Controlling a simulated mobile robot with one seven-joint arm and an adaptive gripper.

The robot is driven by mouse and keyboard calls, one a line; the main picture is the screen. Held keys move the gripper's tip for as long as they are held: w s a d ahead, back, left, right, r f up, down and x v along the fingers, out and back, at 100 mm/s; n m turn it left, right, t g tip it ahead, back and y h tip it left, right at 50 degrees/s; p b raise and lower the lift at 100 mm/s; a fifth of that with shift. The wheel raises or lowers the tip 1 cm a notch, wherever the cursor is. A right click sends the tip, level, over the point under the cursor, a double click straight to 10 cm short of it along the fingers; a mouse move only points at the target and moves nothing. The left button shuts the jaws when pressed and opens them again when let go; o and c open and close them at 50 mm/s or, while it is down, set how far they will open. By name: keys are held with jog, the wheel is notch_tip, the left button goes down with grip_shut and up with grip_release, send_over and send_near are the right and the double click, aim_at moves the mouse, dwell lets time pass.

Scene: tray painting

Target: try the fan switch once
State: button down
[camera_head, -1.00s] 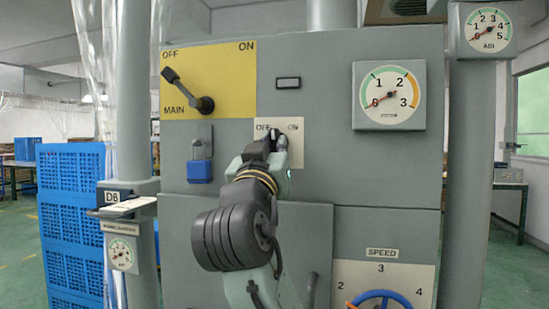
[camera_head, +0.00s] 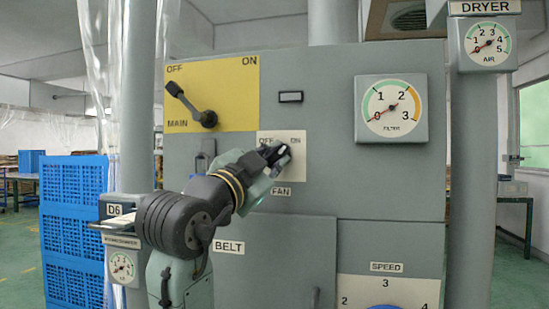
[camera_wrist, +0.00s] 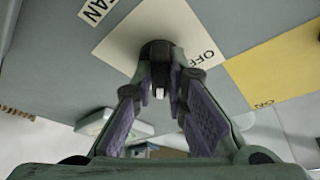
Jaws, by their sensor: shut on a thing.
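The fan switch (camera_wrist: 160,48) is a dark round knob on a pale plate (camera_head: 296,172) marked OFF and ON, above the FAN label. My gripper (camera_head: 276,154) is at the plate, its fingers closed around the knob. In the wrist view my gripper (camera_wrist: 168,85) has its two purple-padded fingers on either side of the knob, with a small white piece between them. My fingers lean to the right, toward the ON side, in the head view. They hide much of the knob, so I cannot tell exactly where it points.
The MAIN lever (camera_head: 190,104) on its yellow plate points up left toward OFF. The filter gauge (camera_head: 391,110) and air gauge (camera_head: 487,45) needles sit near 0. A small window (camera_head: 290,97) above looks unlit. A blue speed wheel (camera_head: 385,307) is below; blue crates (camera_head: 72,215) stand left.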

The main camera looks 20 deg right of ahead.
jog(key=shift+m+g, duration=0.4)
jog(key=shift+m, duration=0.3)
jog(key=c, duration=1.6)
grip_release()
jog(key=v, duration=1.2)
